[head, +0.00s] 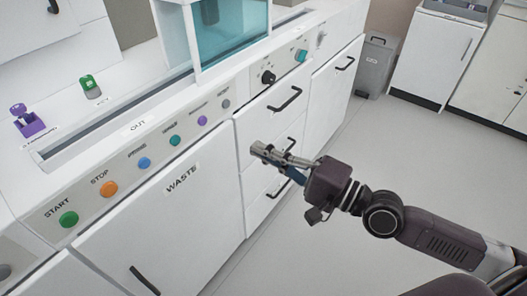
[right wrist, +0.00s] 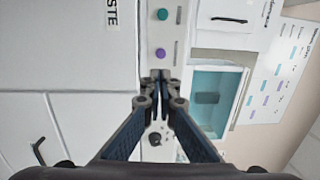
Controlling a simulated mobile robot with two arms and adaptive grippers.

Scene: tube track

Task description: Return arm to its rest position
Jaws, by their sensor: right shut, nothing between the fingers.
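My right gripper (head: 262,150) is in the middle of the head view, in front of the white drawers below the machine's counter. Its arm comes in from the lower right. In the right wrist view its two fingers (right wrist: 161,76) meet at the tips, shut with nothing between them. The fingers point towards the button panel (right wrist: 165,40), where a teal and a purple button show. I cannot tell the exact gap to the panel, and no contact shows. My left gripper is in neither view.
The button panel (head: 128,178) carries START, STOP and several other buttons. Below are the WASTE door (head: 165,225) and drawers with black handles (head: 285,98). A teal-windowed box (head: 230,35) stands on the counter. A grey bin (head: 376,68) is at the back. The floor (head: 400,140) right of the cabinets is clear.

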